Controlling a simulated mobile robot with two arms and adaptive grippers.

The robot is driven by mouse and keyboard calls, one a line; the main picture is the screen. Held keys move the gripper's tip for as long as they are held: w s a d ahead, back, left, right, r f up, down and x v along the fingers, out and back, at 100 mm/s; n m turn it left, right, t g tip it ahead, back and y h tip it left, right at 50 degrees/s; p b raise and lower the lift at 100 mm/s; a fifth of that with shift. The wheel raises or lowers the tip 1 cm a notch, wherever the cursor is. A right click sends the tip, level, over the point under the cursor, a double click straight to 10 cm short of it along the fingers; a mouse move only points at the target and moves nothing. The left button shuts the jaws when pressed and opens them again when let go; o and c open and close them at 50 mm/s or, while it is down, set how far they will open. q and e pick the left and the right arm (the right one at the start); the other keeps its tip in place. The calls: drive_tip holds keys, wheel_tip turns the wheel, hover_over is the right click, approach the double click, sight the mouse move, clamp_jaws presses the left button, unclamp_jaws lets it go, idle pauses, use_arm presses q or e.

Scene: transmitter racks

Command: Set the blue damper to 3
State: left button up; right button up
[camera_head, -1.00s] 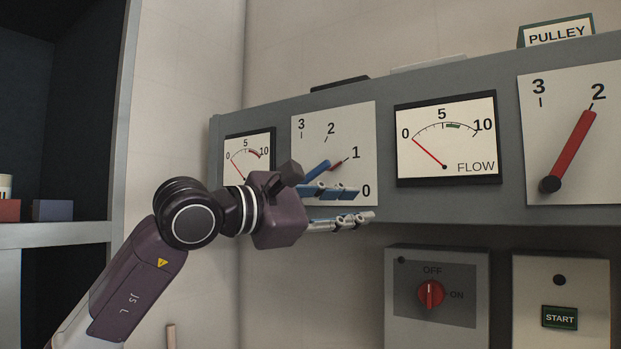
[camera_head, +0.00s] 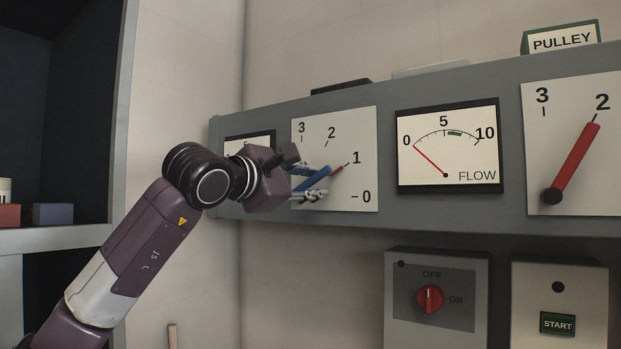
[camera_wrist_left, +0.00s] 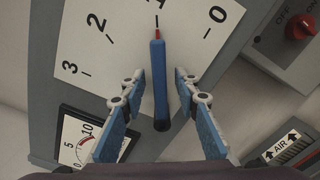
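The blue damper is a blue lever with a red tip (camera_head: 324,177) on a white dial plate (camera_head: 358,126) marked 3, 2, 1, 0. Its tip points at 1. In the left wrist view the lever (camera_wrist_left: 158,85) runs up the middle of the dial plate (camera_wrist_left: 115,62), its tip at the 1 mark. My left gripper (camera_head: 318,183) is at the dial; in the wrist view its two blue-padded fingers (camera_wrist_left: 161,84) stand apart, one on each side of the lever, with gaps visible. In the head view the gripper hides the lever's base. My right gripper is out of view.
A FLOW gauge (camera_head: 447,142) sits right of the dial, then a red lever (camera_head: 575,160) pointing at 2. Below are a red OFF/ON knob (camera_head: 430,298) and a START box (camera_head: 558,323). A small gauge (camera_head: 249,144) is partly behind my gripper. A dark shelf stands left.

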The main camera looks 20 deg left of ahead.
sight(301, 184)
use_arm(q)
drive_tip(key=shift+c, duration=0.4)
clamp_jaws()
drive_tip(key=n, duration=0.1)
drive_tip(key=r+n, duration=0.1)
drive_tip(key=n, duration=0.1)
drive_tip(key=shift+w+a, duration=0.15)
drive_tip(key=shift+a, duration=0.25)
drive_tip(key=n, duration=0.1)
drive_tip(key=a+r+n, duration=0.1)
drive_tip(key=n, duration=0.1)
drive_tip(key=shift+w+a+r+n+b, duration=0.1)
drive_tip(key=shift+w+a+n+b, duration=0.1)
drive_tip(key=shift+n+b, duration=0.15)
drive_tip(key=shift+w+a+r+n, duration=0.1)
drive_tip(key=shift+a+n, duration=0.35)
drive_tip(key=shift+n, duration=0.45)
drive_tip(key=shift+w+a+r+n, duration=0.1)
drive_tip(key=shift+a+n, duration=0.3)
drive_tip(key=shift+n, duration=0.55)
drive_tip(key=shift+w+a+r+n, duration=0.1)
drive_tip(key=shift+a+n, duration=0.35)
drive_tip(key=shift+n, duration=0.45)
